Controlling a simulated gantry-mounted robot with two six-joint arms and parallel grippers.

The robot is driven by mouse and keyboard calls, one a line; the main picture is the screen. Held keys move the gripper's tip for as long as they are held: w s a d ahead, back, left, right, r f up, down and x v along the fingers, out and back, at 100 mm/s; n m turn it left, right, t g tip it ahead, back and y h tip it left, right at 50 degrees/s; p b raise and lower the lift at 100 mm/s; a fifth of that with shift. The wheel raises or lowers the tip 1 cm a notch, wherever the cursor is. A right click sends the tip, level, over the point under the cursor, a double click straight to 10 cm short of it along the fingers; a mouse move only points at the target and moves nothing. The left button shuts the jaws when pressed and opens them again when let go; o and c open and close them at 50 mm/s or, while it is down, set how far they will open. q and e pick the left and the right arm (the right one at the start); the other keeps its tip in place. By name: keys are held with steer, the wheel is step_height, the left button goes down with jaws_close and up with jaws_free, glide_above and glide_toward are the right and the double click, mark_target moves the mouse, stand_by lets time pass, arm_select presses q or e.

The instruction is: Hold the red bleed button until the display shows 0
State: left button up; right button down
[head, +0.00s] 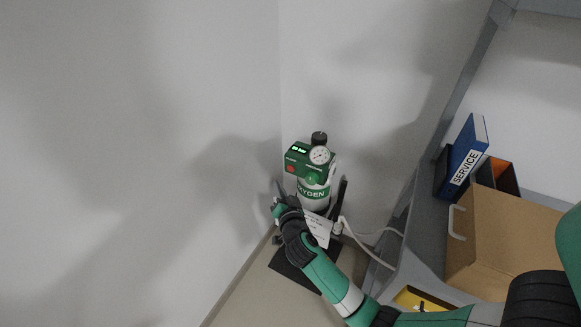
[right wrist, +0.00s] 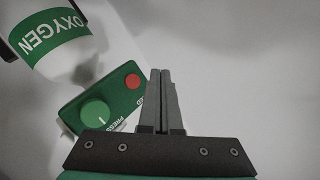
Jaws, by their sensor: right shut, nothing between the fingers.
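The green valve box (head: 299,163) sits on the upright white oxygen cylinder (head: 316,192) in the corner. Its display (head: 299,150) shows lit green characters too small to read surely. The red bleed button (head: 290,169) is on the box's left side, below the display. It also shows in the right wrist view (right wrist: 132,81), with a green knob (right wrist: 95,112) near it. My right gripper (head: 278,188) is shut and empty, just left of the box. In the right wrist view its fingertips (right wrist: 162,72) lie right of the button, seemingly apart from it. My left gripper is not visible.
A round gauge (head: 319,155) and black knob (head: 319,138) top the cylinder. A white label (head: 319,229) and a pale hose (head: 374,256) lie near its base. A grey shelf at right holds a blue service binder (head: 468,152) and a cardboard box (head: 500,240). Walls stand close behind and left.

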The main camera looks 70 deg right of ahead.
mark_target(291, 168)
steer(key=shift+s+d, duration=0.15)
steer(key=shift+d, duration=1.15)
steer(key=shift+s+d, duration=0.15)
steer(key=shift+d, duration=1.15)
steer(key=shift+d, duration=0.4)
steer(key=shift+d, duration=0.35)
stand_by(2.3)
stand_by(0.5)
steer(key=shift+a+b, duration=0.35)
steer(key=shift+a, duration=0.4)
steer(key=shift+a, duration=0.1)
